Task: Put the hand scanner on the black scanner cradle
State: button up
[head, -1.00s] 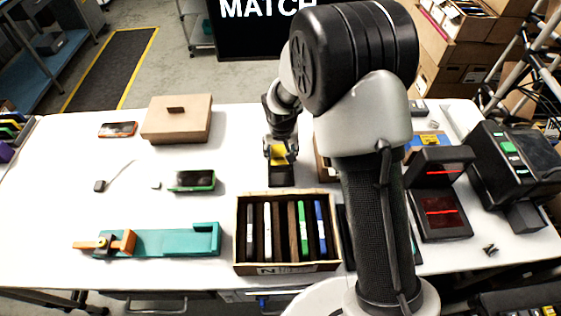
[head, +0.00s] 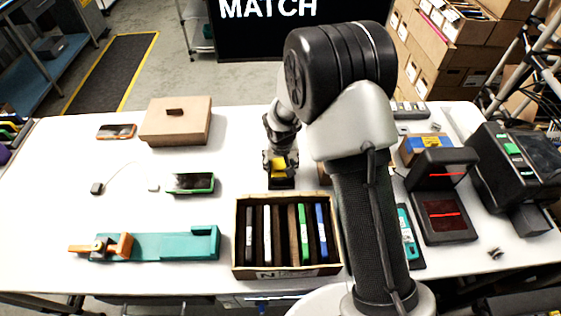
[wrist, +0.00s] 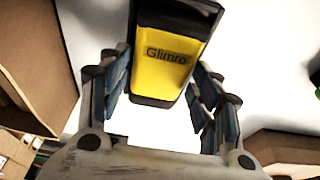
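The hand scanner (head: 279,167) is yellow with black ends. In the wrist view the yellow scanner (wrist: 165,52) carries the word "Glimro" and sits between the blue-padded fingers. My gripper (head: 281,171) is closed around its sides, pointing down behind the carton of upright items. A low black block, which looks like the scanner cradle (head: 282,184), lies on the white table directly below the scanner. The scanner and gripper cover most of it. I cannot tell whether the scanner touches it.
An open carton (head: 287,272) of upright items stands just in front of the gripper. A teal fixture (head: 160,245), a green-edged device (head: 190,183) and a closed brown box (head: 177,122) are to the left. A black stand with red lines (head: 443,215) is to the right. The left-middle table is mostly clear.

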jog(key=shift+o, duration=1.4)
jog(key=shift+r+p, duration=0.25)
jog(key=shift+p, duration=0.05)
jog(key=s+d+r+p, duration=0.15)
jog(key=s+r, duration=0.25)
jog(key=r, duration=0.5)
jog(key=s+d+r, duration=0.3)
jog(key=s+r, duration=0.2)
jog(key=r, duration=0.4)
jog(key=s+d+r+p, duration=0.1)
jog(key=s+d+r, duration=0.25)
jog(key=r, duration=0.55)
jog(key=s+d+r, duration=0.1)
jog(key=s+r, duration=0.1)
jog(key=s, duration=0.7)
jog(key=s+d+r+t, duration=0.1)
jog(key=s+d+r, duration=0.1)
jog(key=s, duration=0.8)
jog(key=shift+d+r, duration=0.2)
jog(key=shift+r, duration=0.35)
